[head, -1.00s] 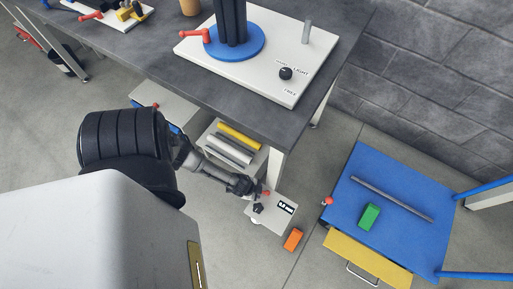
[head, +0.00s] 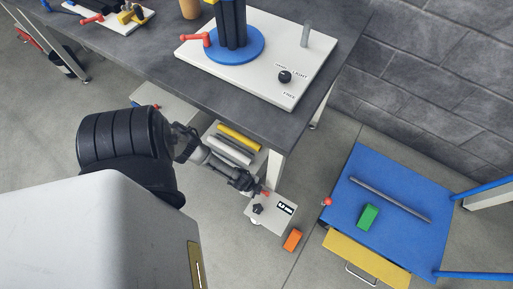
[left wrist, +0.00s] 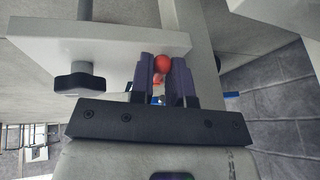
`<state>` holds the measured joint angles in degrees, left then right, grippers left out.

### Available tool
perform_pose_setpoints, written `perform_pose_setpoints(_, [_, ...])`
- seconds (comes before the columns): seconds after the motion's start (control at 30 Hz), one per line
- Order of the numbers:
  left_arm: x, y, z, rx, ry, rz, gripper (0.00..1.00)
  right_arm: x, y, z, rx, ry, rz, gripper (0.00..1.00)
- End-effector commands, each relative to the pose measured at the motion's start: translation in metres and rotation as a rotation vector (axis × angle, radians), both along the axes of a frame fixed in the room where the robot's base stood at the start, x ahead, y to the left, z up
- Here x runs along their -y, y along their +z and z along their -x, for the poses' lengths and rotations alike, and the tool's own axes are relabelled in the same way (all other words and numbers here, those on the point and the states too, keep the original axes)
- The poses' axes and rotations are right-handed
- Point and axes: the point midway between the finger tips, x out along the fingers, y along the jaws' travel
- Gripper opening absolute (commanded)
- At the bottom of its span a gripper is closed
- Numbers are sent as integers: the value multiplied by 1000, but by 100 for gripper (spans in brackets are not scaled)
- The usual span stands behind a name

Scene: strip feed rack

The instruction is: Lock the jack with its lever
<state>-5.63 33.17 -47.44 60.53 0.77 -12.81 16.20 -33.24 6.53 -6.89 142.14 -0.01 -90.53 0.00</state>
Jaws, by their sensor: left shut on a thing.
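The jack shows in the head view as a white plate (head: 263,222) with a small black-and-white label, low beside the bench leg. A black knob (head: 257,209) sits on it. Its lever has a red end (head: 266,194), mostly hidden at my left gripper (head: 257,190). In the left wrist view the white plate (left wrist: 110,45) is at upper left, with the black star knob (left wrist: 80,81) under it. The red ball end of the lever (left wrist: 162,63) is between the fingers of my left gripper (left wrist: 165,72), which is shut on it. My right gripper is not in view.
An orange block (head: 291,240) lies on the floor beside the jack. A blue platform (head: 345,205) with a green block (head: 368,216) and a grey bar (head: 390,199) stands at right. The bench (head: 160,70) is above, with a shelf of rolls (head: 238,137) under it.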

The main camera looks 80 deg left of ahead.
Motion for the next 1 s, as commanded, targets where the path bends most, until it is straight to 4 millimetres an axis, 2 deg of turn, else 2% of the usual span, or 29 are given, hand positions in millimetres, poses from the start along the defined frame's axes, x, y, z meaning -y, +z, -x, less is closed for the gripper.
perform_pose_setpoints(0.1, [-5, 1, -6, 4, -99, -2, 0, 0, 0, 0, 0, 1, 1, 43])
perform_pose_setpoints(0.3, [-8, 0, -8, 4, -189, -1, 0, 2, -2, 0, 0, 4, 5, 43])
perform_pose_setpoints(0.7, [-8, 0, -7, 1, -207, 0, 0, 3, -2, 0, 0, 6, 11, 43])
perform_pose_setpoints(0.73, [-8, 0, -7, 1, -207, 0, 18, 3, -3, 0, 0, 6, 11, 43])
perform_pose_setpoints(1.0, [-8, 0, -7, 2, -206, 0, 42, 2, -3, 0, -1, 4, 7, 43])
